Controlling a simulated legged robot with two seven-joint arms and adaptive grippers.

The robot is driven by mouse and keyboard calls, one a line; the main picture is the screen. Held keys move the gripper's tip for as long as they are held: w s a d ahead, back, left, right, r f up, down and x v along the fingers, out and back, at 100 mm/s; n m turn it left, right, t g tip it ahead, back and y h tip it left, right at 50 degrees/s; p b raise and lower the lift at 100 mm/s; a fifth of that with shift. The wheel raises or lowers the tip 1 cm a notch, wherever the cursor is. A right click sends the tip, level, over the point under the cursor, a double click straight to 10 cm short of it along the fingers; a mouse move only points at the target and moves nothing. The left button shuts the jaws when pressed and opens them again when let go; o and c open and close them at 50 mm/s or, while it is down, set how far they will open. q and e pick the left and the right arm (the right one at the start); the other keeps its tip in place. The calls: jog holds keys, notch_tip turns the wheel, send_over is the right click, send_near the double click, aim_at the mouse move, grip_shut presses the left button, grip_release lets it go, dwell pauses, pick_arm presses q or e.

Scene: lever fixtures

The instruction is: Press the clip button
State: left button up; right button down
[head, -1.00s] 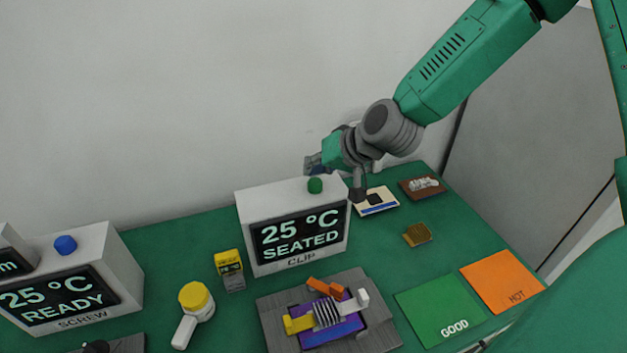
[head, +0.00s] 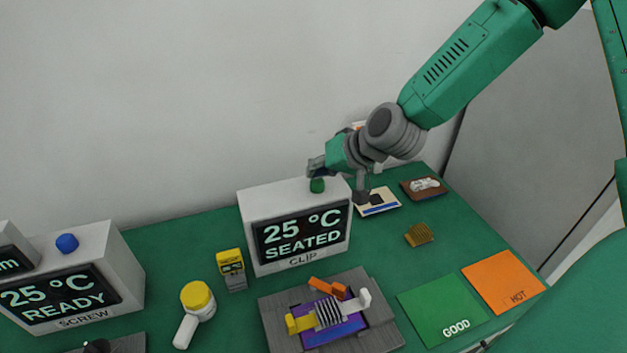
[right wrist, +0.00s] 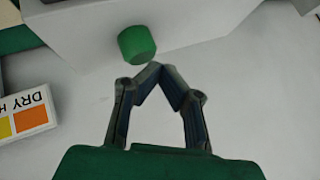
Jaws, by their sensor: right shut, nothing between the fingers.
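The clip box (head: 295,260) is a white case with a dark screen reading "25 °C SEATED" and the label "CLIP". Its green button (head: 317,186) stands on the top face. My right gripper (head: 316,166) is at the box's top, right by the button; in the head view it overlaps the button's upper edge. In the right wrist view the green button (right wrist: 137,44) is just beyond the fingertips of my right gripper (right wrist: 153,68), slightly left. The fingers meet at the tips with nothing between them. Contact with the button cannot be told. My left gripper is not in view.
A fixture (head: 275,315) with purple, yellow and orange parts stands in front of the box. A screw box (head: 110,260) with a blue button is at left. A yellow-topped tool (head: 197,300), a yellow meter (head: 230,262), and GOOD (head: 430,300) and HOT (head: 495,275) mats lie around.

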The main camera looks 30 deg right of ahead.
jog(key=shift+d+f, duration=0.2)
jog(key=shift+d, duration=0.25)
jog(key=shift+d+f, duration=0.3)
jog(key=shift+d, duration=0.2)
jog(key=shift+a+b, duration=0.3)
jog(key=shift+a, duration=0.25)
jog(key=shift+a+f, duration=0.15)
jog(key=shift+a, duration=0.05)
jog(key=shift+d+f, duration=0.1)
jog(key=shift+d, duration=0.4)
pick_arm(q)
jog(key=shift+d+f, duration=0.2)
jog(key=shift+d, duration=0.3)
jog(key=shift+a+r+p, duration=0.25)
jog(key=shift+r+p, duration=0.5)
jog(key=shift+p, duration=0.1)
pick_arm(e)
jog(key=shift+a+r, duration=0.25)
jog(key=shift+r, duration=0.35)
jog(key=shift+a+r, duration=0.25)
jog(key=shift+r, duration=0.3)
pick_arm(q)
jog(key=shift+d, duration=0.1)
pick_arm(e)
jog(key=shift+d, duration=0.1)
